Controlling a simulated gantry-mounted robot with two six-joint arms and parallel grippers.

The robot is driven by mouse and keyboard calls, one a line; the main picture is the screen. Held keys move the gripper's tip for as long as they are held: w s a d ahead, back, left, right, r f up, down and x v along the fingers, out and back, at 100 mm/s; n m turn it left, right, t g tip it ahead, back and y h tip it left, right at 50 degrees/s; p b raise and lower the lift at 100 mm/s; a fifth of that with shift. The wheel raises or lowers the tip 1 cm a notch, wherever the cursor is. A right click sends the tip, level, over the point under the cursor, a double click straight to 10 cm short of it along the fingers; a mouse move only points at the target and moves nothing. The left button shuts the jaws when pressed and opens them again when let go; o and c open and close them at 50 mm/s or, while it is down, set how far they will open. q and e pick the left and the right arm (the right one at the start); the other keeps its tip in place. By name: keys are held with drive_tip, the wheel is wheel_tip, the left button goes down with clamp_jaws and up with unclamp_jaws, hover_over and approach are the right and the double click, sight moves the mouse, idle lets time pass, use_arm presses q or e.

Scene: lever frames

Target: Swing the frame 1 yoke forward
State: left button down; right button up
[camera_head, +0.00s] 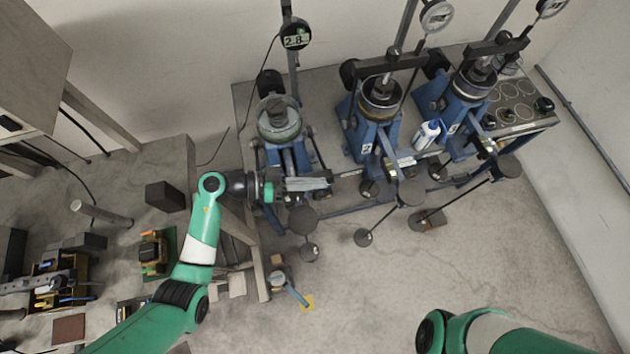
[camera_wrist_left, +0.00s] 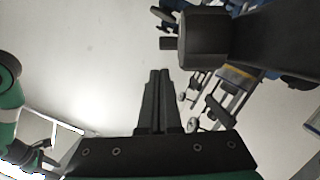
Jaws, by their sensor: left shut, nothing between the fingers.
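Frame 1 (camera_head: 286,155) is the leftmost blue lever frame, beside frames marked 2 and 3. Its round cell (camera_head: 279,119) is uncovered on top, with no crossbar over it. A dark rounded part (camera_head: 270,83) stands behind the cell; it appears to belong to the frame 1 yoke, swung back, though its shape is hard to make out. My left gripper (camera_head: 350,173) reaches across low in front of frame 1, pointing right toward frame 2. Its fingers are shut and empty in the wrist view (camera_wrist_left: 157,100). My right arm shows at the lower right; its fingers cannot be made out.
Frame 2 (camera_head: 374,135) and frame 3 (camera_head: 463,105) have black crossbars over their cells. A dial gauge (camera_head: 296,36) stands behind frame 1. Hanging weights (camera_head: 303,220) and levers stick out in front. A white bottle (camera_head: 427,134) stands between frames 2 and 3. The front floor is mostly clear.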

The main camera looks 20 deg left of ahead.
use_arm(q)
drive_tip(key=a+r+p, duration=0.1)
drive_tip(key=a+r, duration=0.1)
drive_tip(key=shift+s+a+r, duration=0.15)
drive_tip(key=shift+a+r, duration=0.1)
drive_tip(key=shift+a, duration=0.1)
drive_tip(key=v, duration=0.7)
drive_tip(key=shift+s+a+f, duration=0.1)
drive_tip(key=shift+s+a, duration=0.05)
drive_tip(key=shift+s, duration=0.25)
use_arm(e)
wheel_tip(320, 180, up, 3)
drive_tip(key=shift+w+a+r, duration=0.1)
